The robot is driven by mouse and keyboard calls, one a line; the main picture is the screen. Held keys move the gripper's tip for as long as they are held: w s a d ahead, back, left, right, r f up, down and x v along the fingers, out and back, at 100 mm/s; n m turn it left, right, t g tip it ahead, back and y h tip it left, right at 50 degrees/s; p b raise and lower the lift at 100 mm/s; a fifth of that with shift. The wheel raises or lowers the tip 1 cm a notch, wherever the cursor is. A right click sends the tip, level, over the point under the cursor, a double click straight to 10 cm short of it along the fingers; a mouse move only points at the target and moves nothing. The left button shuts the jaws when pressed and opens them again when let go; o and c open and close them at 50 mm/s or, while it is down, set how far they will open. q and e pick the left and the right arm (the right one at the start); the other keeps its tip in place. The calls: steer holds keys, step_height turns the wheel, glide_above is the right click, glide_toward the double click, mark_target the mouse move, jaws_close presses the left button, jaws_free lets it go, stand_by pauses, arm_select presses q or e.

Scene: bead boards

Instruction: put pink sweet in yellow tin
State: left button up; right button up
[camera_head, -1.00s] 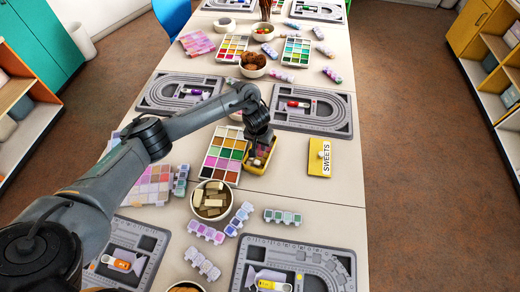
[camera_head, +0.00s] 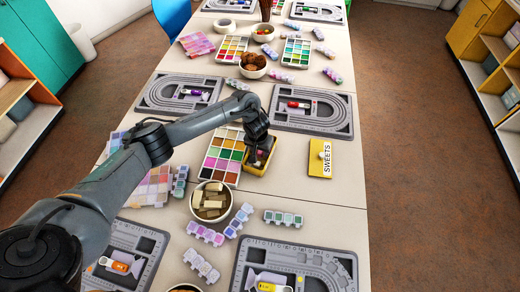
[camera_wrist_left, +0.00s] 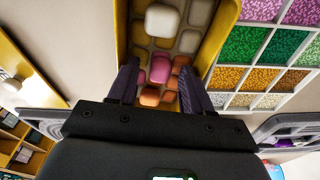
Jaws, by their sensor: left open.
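The yellow tin (camera_head: 254,171) stands open on the table, partly hidden by my left gripper in the head view. In the left wrist view its yellow wall (camera_wrist_left: 222,30) runs beside compartments with sweets. The pink sweet (camera_wrist_left: 160,68) shows inside the tin, between the fingers of my left gripper (camera_wrist_left: 158,85). The fingers are open, apart on both sides of it. A white sweet (camera_wrist_left: 162,20) lies beyond it and orange sweets (camera_wrist_left: 150,96) lie on the near side. In the head view the left gripper (camera_head: 260,154) is over the tin. My right gripper is out of view.
A yellow lid (camera_head: 318,167) labelled SWEETS lies right of the tin. A bead palette (camera_head: 221,157) sits close on the tin's left, and a bowl of blocks (camera_head: 211,201) stands nearer. The table right of the lid is clear.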

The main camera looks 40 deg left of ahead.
mark_target(259, 157)
arm_select(q)
steer(key=shift+r, duration=0.1)
steer(key=shift+r, duration=0.4)
step_height(259, 157, up, 11)
steer(key=s+p, duration=0.2)
steer(key=p, duration=0.4)
steer(key=s+d+f+m+t+h, duration=0.15)
steer(key=s+d+m, duration=0.25)
steer(key=d, duration=0.9)
steer(key=s+d+f+m+t+h, duration=0.1)
steer(key=s+d+m+t+h, duration=0.2)
steer(key=d, duration=1)
steer(key=s+a+r+g+y, duration=0.1)
steer(key=s+a+y, duration=0.1)
steer(key=s+a, duration=0.4)
steer(key=s+a+r+n+g+y, duration=0.1)
steer(key=s+a, duration=0.5)
steer(key=s, duration=0.7)
steer(key=shift+s+a+r+g+y, duration=0.35)
steer(key=shift+s+r+y, duration=0.1)
steer(key=shift+r, duration=0.3)
